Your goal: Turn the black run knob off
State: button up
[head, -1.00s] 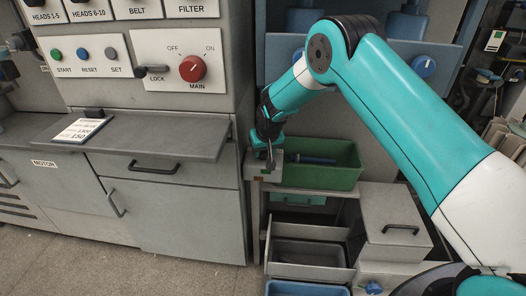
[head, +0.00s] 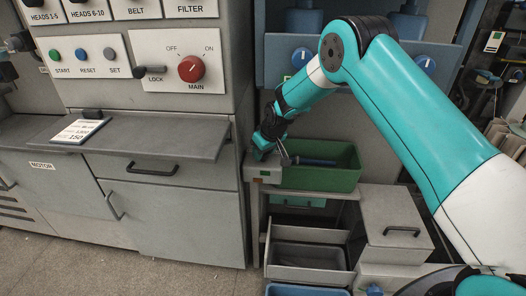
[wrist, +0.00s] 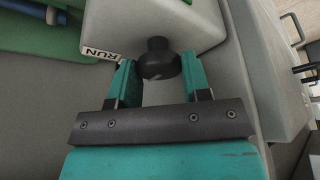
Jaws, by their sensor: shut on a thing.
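The black run knob (wrist: 160,58) sticks out of a pale box (wrist: 150,22) with a RUN label (wrist: 101,54) in the wrist view. My gripper (wrist: 160,70) has one finger on each side of the knob and is shut on it. The knob's pointer mark cannot be made out, so its setting is unclear. In the head view my gripper (head: 266,152) is at the small grey control box (head: 262,174) on the left end of the shelf. The knob itself is hidden there behind the gripper.
A green bin (head: 335,172) stands just right of the control box. Grey trays (head: 308,270) and a lidded box (head: 395,215) are below. The grey cabinet with the red MAIN knob (head: 191,69) stands close on the left.

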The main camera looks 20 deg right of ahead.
jog(key=o, duration=0.9)
jog(key=shift+r, duration=0.15)
jog(key=shift+s+d+r, duration=0.1)
jog(key=shift+r, duration=0.2)
jog(key=shift+s+d+r+b, duration=0.2)
jog(key=shift+s+r, duration=0.25)
jog(key=shift+r, duration=0.05)
jog(key=shift+s+d+r+b, duration=0.15)
jog(key=shift+s+d+r, duration=0.05)
jog(key=shift+s+r, duration=0.25)
jog(key=s+d, duration=0.1)
jog(key=s, duration=0.2)
jog(key=s+d, duration=0.1)
jog(key=s, duration=0.2)
jog(key=s+d+b, duration=0.1)
jog(key=s+d, duration=0.1)
jog(key=s, duration=0.2)
